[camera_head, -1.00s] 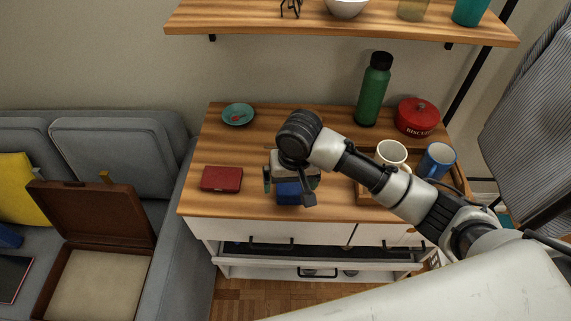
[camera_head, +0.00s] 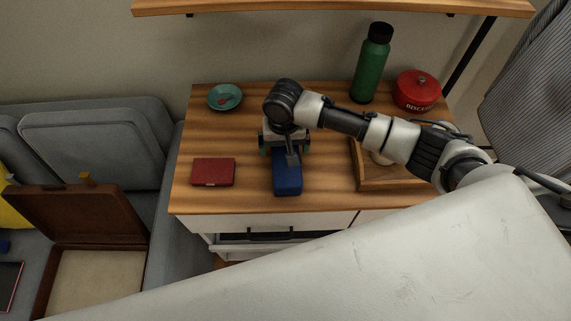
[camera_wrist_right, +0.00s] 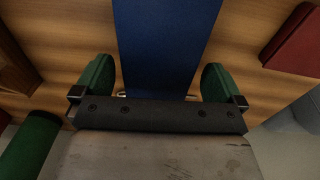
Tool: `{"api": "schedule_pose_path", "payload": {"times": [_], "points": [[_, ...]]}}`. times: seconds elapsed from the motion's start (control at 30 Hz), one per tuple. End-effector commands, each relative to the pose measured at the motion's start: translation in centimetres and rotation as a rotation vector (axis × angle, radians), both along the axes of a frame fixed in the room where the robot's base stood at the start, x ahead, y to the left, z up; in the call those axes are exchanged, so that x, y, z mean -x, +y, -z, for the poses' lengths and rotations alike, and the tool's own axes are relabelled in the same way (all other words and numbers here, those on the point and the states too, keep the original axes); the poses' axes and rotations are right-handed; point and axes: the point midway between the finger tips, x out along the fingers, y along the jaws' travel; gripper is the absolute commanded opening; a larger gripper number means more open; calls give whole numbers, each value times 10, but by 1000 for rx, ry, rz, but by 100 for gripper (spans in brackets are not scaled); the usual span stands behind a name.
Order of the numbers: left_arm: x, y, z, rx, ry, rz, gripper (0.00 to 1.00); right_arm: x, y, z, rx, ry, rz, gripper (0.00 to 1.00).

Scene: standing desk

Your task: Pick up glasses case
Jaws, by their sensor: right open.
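The glasses case is most likely the blue box (camera_head: 287,181) lying on the wooden top, its long side running away from the front edge. My right gripper (camera_head: 285,150) is over its far part, pointing down and hiding that part. In the right wrist view the blue case (camera_wrist_right: 164,45) runs between the two green fingertips of the open gripper (camera_wrist_right: 158,80), with a gap on each side. Whether the fingers are at the height of the case I cannot tell. My left gripper is not in view.
A dark red box (camera_head: 213,172) lies left of the case. A teal dish (camera_head: 225,97), green bottle (camera_head: 372,65) and red biscuit tin (camera_head: 417,91) stand farther back. A wooden tray (camera_head: 391,179) is to the right. An open brown case (camera_head: 75,213) sits on the sofa.

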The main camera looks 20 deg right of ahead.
Motion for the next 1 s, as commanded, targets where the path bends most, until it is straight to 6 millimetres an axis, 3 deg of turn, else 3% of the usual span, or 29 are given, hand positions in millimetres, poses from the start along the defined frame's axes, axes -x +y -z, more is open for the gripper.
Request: {"api": "schedule_pose_path", "payload": {"times": [0.17, 0.47, 0.8, 1.0], "points": [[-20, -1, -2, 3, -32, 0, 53, 1, -2, 25, 2, 1, 1, 100], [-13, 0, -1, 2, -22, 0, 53, 1, -2, 30, 1, -1, 0, 100], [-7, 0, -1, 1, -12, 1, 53, 1, -2, 30, 1, -1, 0, 49], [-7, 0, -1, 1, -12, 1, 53, 0, -2, 29, 0, -2, 0, 48]]}}
